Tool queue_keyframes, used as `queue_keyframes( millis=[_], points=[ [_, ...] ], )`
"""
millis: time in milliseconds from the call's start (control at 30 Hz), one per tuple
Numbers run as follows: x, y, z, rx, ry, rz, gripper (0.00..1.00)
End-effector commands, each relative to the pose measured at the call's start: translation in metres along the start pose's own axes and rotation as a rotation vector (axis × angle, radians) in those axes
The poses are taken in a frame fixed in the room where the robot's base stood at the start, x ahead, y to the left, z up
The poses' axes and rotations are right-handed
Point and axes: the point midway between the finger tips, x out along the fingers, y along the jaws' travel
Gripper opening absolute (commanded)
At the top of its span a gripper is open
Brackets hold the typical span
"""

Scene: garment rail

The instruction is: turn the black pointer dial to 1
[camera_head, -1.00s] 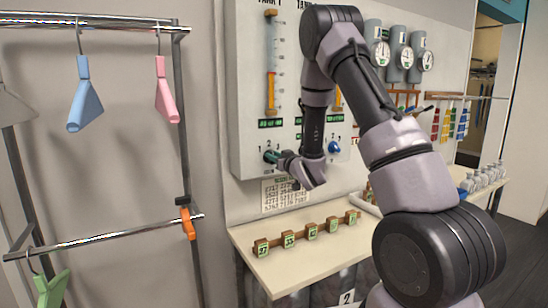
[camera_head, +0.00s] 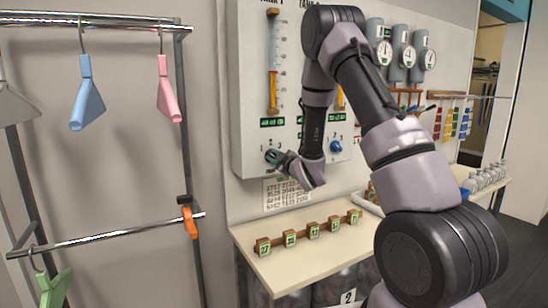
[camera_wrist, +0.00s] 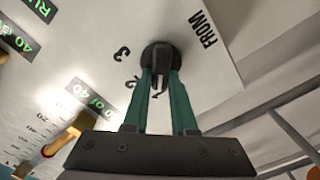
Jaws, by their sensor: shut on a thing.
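A blue knob (camera_head: 336,147) is on the panel to the right. A tank gauge (camera_head: 273,62) is above the gripper. A shelf (camera_head: 290,262) below bears several small number blocks (camera_head: 313,230). A garment rail (camera_head: 95,240) with hangers stands at the left.

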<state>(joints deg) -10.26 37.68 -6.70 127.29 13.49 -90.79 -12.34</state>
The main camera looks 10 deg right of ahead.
Motion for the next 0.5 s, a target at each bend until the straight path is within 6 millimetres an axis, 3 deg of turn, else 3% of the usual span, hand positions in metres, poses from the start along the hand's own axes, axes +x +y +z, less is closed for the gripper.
queue_keyframes(
  millis=[500],
  points=[
    [-0.0005, -0.0014, 0.0007, -0.075, -0.002, -0.001, 0.0]
  ],
)
